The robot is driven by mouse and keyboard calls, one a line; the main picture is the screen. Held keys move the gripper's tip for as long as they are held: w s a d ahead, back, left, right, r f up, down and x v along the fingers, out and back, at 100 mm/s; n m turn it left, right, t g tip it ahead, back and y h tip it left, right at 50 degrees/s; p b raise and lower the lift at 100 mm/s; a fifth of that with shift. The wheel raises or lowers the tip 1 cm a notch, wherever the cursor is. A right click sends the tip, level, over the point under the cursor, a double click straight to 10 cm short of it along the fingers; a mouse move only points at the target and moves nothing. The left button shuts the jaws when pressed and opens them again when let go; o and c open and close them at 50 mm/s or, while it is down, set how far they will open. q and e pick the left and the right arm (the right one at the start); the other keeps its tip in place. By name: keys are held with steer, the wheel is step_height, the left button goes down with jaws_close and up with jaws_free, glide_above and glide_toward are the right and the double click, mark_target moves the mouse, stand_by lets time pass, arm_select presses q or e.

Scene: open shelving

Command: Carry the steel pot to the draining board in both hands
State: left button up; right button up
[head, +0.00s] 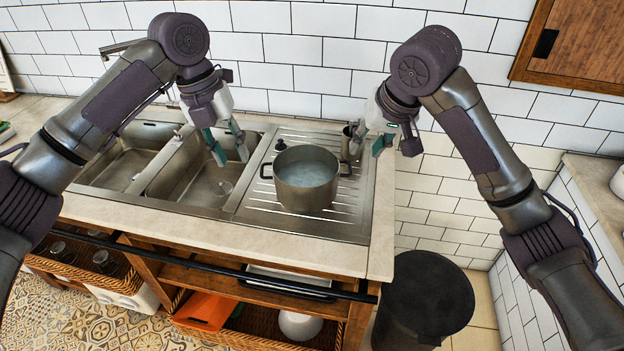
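The steel pot (305,196) stands upright on the ribbed draining board (254,207), right of the sink basins. It has a dark handle on each side and looks filled with pale liquid or a pale inside. My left gripper (231,158) is above the right basin, up and left of the pot's left handle, fingers apart and empty. My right gripper (394,148) is up and right of the pot's right handle, beyond the board's right edge, fingers apart and empty. Neither gripper touches the pot.
A dark bin (428,300) stands on the floor at right. A tiled wall closes the back.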

arm_select(q)
steer(key=shift+w+f, duration=0.2)
steer(key=shift+w, duration=0.2)
arm_select(e)
steer(key=w+v, duration=0.1)
steer(key=v, duration=1)
steer(key=shift+r, duration=0.2)
arm_select(q)
steer(key=shift+s, duration=0.1)
arm_select(e)
steer(key=shift+s, duration=0.15)
